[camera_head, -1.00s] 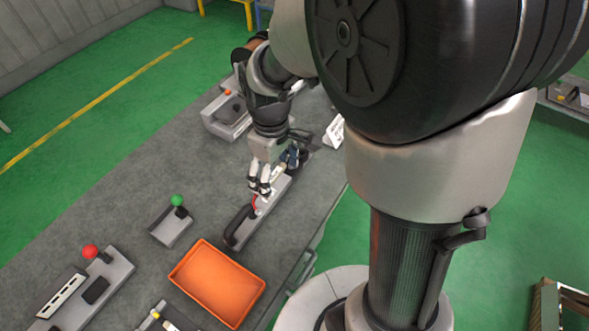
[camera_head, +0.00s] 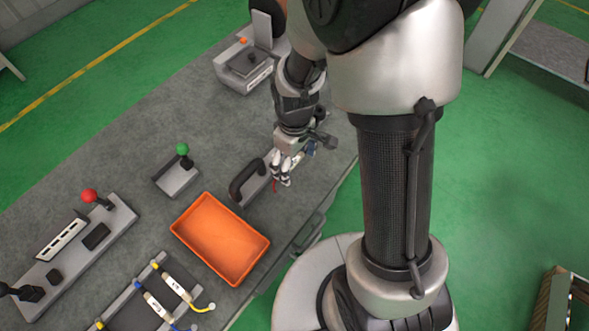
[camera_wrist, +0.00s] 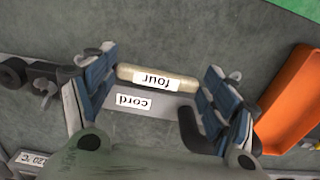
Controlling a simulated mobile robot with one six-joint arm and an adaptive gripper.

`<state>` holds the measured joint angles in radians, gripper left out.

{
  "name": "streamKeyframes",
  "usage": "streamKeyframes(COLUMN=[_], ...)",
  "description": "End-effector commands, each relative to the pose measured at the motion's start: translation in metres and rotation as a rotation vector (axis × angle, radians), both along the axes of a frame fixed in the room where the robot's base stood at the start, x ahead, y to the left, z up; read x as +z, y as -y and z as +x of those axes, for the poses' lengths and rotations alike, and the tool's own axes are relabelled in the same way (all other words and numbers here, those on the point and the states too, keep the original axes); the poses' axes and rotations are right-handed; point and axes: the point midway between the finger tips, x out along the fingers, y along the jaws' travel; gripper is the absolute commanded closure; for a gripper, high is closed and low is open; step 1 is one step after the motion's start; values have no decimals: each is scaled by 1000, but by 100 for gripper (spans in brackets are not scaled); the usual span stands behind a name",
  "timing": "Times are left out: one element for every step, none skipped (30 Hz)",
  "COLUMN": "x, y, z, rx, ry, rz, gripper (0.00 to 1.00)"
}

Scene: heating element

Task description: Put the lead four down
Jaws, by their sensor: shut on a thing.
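My gripper (camera_head: 281,180) is over the long grey fixture with a black handle (camera_head: 245,182) in the head view. In the wrist view its blue-padded fingers stand either side of a beige rod labelled "four", the lead four (camera_wrist: 180,81), and are shut on it. A small red end of the lead shows below the fingers in the head view. Behind the lead, the wrist view shows a grey surface with a "cord" label (camera_wrist: 133,102). Whether the lead touches that surface I cannot tell.
An orange tray (camera_head: 180,232) stands beside the fixture. A rack with several leads (camera_head: 137,310) is at the bottom. A green-knobbed unit (camera_head: 177,180), a red-knobbed panel (camera_head: 120,217) and a grey box device (camera_head: 240,78) are on the bench. The bench behind the green knob is bare.

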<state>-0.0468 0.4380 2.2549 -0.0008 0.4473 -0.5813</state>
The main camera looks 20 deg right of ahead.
Motion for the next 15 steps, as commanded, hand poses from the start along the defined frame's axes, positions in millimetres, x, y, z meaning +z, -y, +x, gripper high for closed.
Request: streamKeyframes(x=[-6,-9,-16,-21,-26,-33,-37,-40,-42,-42,-41,-40,-40,-40,-40], y=[0,0,0,0,0,0,0,0,0,0,0,0,0,0,0], z=[-1,-1,-1,-1,-1,-1,-1,-1,0,0,0,0,0,0,0], rx=[0,0,0,0,0,0,0,0,0,0,0,0,0,0,0], ry=[-2,-1,-2,-4,-4,-3,-4,-4,-1,0,0,1,1,1,1], rz=[0,0,0,0,0,0,0,0,0,0,0,1,1,1,1], gripper=[40,40,40,40,40,40,40,40,40,40,40,40,40,40,40])
